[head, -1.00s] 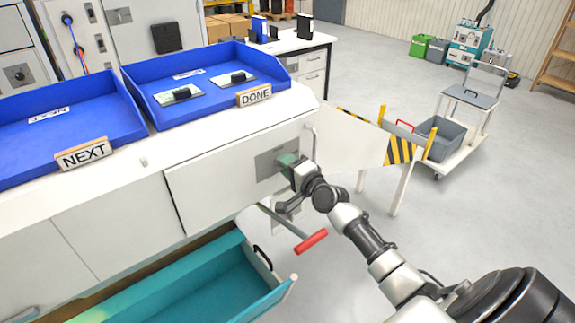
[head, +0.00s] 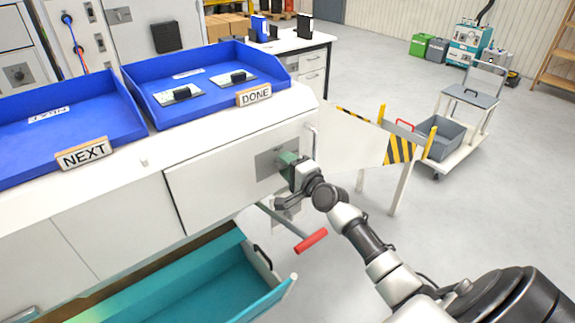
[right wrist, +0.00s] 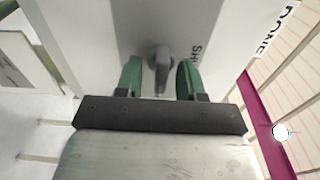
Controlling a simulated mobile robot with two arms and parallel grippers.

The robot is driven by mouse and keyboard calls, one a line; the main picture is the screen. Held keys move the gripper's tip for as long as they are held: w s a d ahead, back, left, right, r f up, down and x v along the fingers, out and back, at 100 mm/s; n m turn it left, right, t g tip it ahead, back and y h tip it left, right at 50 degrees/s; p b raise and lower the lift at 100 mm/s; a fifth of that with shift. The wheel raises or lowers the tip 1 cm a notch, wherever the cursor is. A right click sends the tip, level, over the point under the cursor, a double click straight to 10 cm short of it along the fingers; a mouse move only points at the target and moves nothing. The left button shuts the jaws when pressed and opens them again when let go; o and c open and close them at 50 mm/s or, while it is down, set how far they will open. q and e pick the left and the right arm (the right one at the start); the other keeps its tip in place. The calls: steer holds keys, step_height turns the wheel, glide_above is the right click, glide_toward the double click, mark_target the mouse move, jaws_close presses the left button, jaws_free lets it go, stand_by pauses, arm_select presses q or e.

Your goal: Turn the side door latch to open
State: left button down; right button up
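The side door (head: 220,187) is a white panel on the bench front, closed, with a grey latch plate (head: 264,166) near its right end. In the right wrist view the grey latch (right wrist: 159,60) stands out from the plate, its handle pointing down in the picture. My right gripper (head: 285,160) is at the plate and hides the latch in the head view. In the right wrist view its two green fingers (right wrist: 157,80) are open, one on each side of the latch, with gaps visible on both sides. My left gripper is not in view.
Blue trays marked NEXT (head: 85,156) and DONE (head: 253,95) stand on the bench top. A crank with a red handle (head: 311,241) sticks out below the door. An open teal drawer (head: 200,290) is lower left. A striped barrier (head: 400,150) stands to the right.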

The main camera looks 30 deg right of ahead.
steer(key=s+b, duration=0.1)
steer(key=s, duration=0.9)
steer(key=shift+s+d, duration=0.35)
steer(key=shift+d, duration=0.05)
